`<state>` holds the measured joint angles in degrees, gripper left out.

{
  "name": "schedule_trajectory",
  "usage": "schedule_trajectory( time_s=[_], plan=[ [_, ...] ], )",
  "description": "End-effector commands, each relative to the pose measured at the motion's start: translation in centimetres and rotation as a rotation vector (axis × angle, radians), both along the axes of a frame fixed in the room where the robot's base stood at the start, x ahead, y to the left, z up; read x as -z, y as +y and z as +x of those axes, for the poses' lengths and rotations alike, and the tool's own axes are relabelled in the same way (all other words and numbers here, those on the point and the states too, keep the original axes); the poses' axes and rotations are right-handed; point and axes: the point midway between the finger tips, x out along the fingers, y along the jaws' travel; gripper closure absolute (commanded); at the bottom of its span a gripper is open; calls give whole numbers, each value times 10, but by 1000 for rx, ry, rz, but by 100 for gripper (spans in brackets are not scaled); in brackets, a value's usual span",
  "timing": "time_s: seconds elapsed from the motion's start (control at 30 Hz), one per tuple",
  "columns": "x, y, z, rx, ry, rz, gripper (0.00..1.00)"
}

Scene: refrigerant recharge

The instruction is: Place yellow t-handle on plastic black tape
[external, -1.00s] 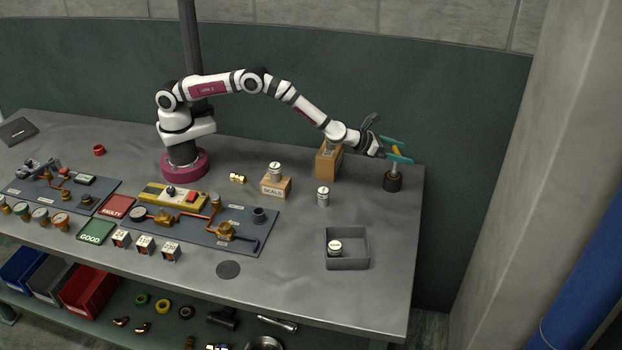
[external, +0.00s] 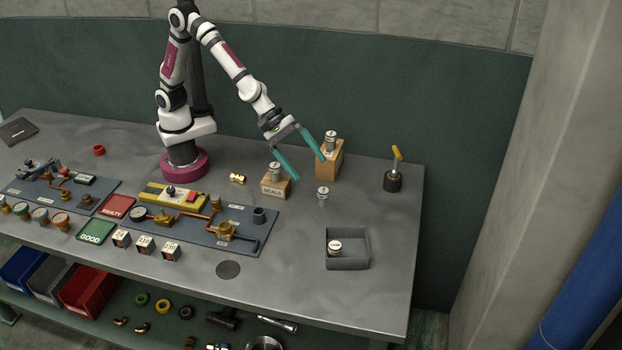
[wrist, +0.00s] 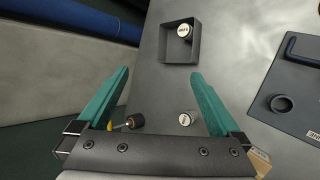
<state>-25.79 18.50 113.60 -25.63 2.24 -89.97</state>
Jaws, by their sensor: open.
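The yellow t-handle (external: 397,154) stands nearly upright in a round black holder (external: 393,181) near the bench's right back edge. In the wrist view, the handle (wrist: 110,126) and the black holder (wrist: 135,121) show beside the left finger. My gripper (external: 309,168) has teal fingers spread wide with nothing between them, above the bench and left of the handle. A flat black disc (external: 228,270) lies near the front edge, and a black ring (external: 186,312) is on the shelf below. I cannot tell which black item is the tape.
A SCALE block (external: 276,188) and a taller box (external: 329,162) each carry a small canister near my fingers. Another canister (external: 323,196) stands on the bench. A grey tray (external: 347,262) holds one more. Blue fitting boards are at left. The bench around the disc is clear.

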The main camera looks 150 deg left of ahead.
Motion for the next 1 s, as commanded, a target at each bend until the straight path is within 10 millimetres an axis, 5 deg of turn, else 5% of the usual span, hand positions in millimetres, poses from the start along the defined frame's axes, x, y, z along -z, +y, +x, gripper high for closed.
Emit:
schedule_trajectory(
  time_s=[0.03,0.1,0.17,0.2,0.3,0.4,0.5,1.0],
  plan=[
    [-12,-62,-24,344,148,141,0],
    [-15,-137,-87,915,373,383,0],
    [-14,-176,-151,1384,525,581,0],
    [-12,-191,-193,1673,605,696,0],
    [-7,-198,-278,2259,744,901,0],
    [-5,-190,-323,2599,809,989,0],
    [-4,-186,-337,2713,827,1007,0],
    [-5,-186,-336,2710,826,1004,0]
  ],
)
